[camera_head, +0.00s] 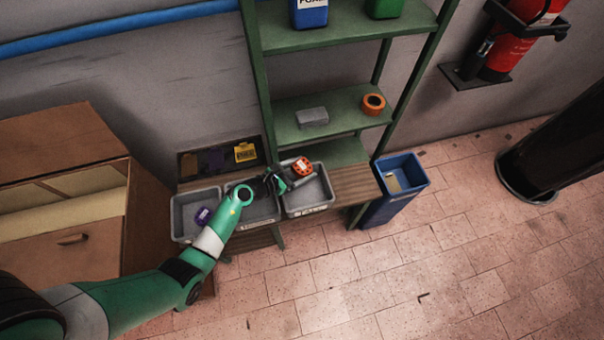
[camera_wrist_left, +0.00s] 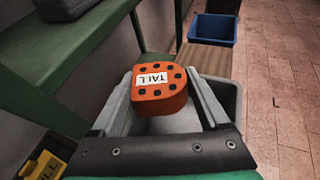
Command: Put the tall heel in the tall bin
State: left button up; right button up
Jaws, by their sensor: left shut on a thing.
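The tall heel (camera_head: 302,166) is an orange, D-shaped block with dark dots and a white "TALL" label. My left gripper (camera_head: 296,175) is shut on it and holds it over the right-hand grey bin. In the left wrist view the heel (camera_wrist_left: 158,92) sits between the two grey fingers, label facing the camera. The right-hand grey bin (camera_head: 310,210) has a white label on its front, too small to read; I take it as the tall bin. Its grey rim (camera_wrist_left: 235,100) shows behind the fingers in the left wrist view. My right gripper is not in view.
A left grey bin (camera_head: 180,222) holds a purple piece (camera_head: 203,216). The middle grey bin (camera_head: 262,218) is partly hidden by my arm. Green shelving (camera_head: 345,105) rises close behind the bins. A blue waste bin (camera_head: 392,205) stands at the right; a cardboard-brown cabinet (camera_head: 150,230) stands left.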

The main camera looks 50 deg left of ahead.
pick_arm(q)
jog(key=shift+f, duration=0.9)
jog(key=shift+s+r, duration=0.15)
jog(key=shift+r, duration=0.1)
jog(key=shift+f+b, duration=0.45)
jog(key=shift+f, duration=0.2)
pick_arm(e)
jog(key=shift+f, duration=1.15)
pick_arm(q)
jog(key=o, duration=1.3)
jog(key=shift+o, duration=0.2)
